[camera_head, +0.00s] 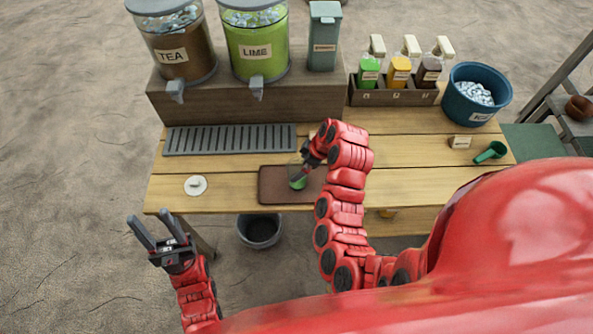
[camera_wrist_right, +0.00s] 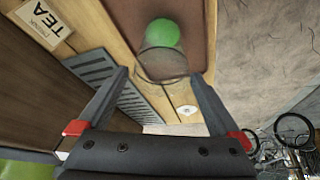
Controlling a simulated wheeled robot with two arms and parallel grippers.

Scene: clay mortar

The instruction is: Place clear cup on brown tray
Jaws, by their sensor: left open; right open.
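The clear cup (camera_head: 297,182), with green in it, is at the brown tray (camera_head: 270,196) on the table's front part. In the right wrist view the cup (camera_wrist_right: 164,62) appears over the brown tray (camera_wrist_right: 198,22), just ahead of the fingertips; its green content is at its far end. My right gripper (camera_head: 304,168) is open right at the cup, and its arm hides the tray's right end. The right wrist view shows its two fingers (camera_wrist_right: 160,80) spread, the cup between their lines; contact cannot be told. My left gripper (camera_head: 153,234) is open and empty, off the table's front left.
A grey drip grate (camera_head: 228,139) lies behind the tray. A white round lid (camera_head: 195,186) lies left of it. Tea (camera_head: 172,50) and lime (camera_head: 256,45) dispensers stand on a raised shelf. A blue ice bucket (camera_head: 462,112) and green scoop (camera_head: 491,152) are at the right.

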